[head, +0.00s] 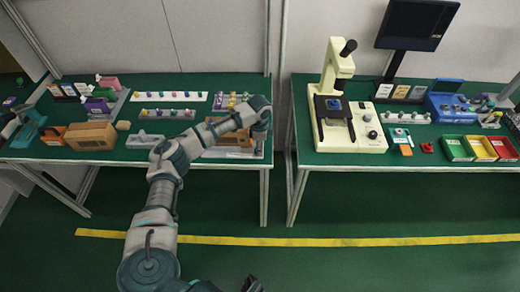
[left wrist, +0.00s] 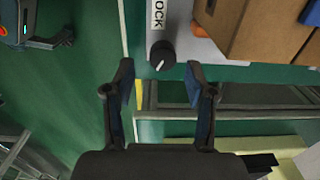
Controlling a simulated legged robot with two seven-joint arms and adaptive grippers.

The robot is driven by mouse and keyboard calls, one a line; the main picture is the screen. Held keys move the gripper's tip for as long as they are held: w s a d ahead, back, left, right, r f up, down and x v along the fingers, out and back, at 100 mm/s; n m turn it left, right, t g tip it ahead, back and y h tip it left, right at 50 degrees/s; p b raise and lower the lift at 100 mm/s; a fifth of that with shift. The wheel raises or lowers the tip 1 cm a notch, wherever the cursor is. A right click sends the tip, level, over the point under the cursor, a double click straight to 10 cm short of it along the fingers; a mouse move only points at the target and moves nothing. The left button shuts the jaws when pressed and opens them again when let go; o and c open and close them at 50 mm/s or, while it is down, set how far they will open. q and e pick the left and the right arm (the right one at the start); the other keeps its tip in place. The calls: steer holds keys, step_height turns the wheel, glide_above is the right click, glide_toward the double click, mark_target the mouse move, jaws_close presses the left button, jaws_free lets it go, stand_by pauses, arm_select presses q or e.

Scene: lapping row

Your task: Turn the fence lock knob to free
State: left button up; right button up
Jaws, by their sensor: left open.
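The fence lock knob (left wrist: 162,55) is round and black with a white pointer line. In the left wrist view it sits at the end of a light grey plate (left wrist: 200,45), beside a white label (left wrist: 158,15) on which "OCK" shows. The pointer slants down and left. My left gripper (left wrist: 160,88) is open, its two fingers apart on either side below the knob in the picture; nothing is between them. I cannot make out the knob there.
A brown block (left wrist: 262,30) stands right of the knob, close to the bench's front edge. The left bench (head: 110,154) holds several fixtures and parts rows. The right bench (head: 310,158) holds a cream microscope (head: 335,90) and coloured bins (head: 480,148).

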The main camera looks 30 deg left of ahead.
arm_select(q)
steer(key=shift+f, duration=0.95)
steer(key=shift+a+f, duration=0.35)
steer(key=shift+a, duration=0.3)
steer(key=shift+d, duration=0.1)
steer(key=c, duration=0.4)
steer(key=shift+d, duration=0.25)
jaws_close()
steer(key=shift+d+r, duration=0.1)
steer(key=shift+r, duration=0.1)
arm_select(e)
steer(key=shift+a+r, duration=0.2)
steer(key=shift+r, duration=0.6)
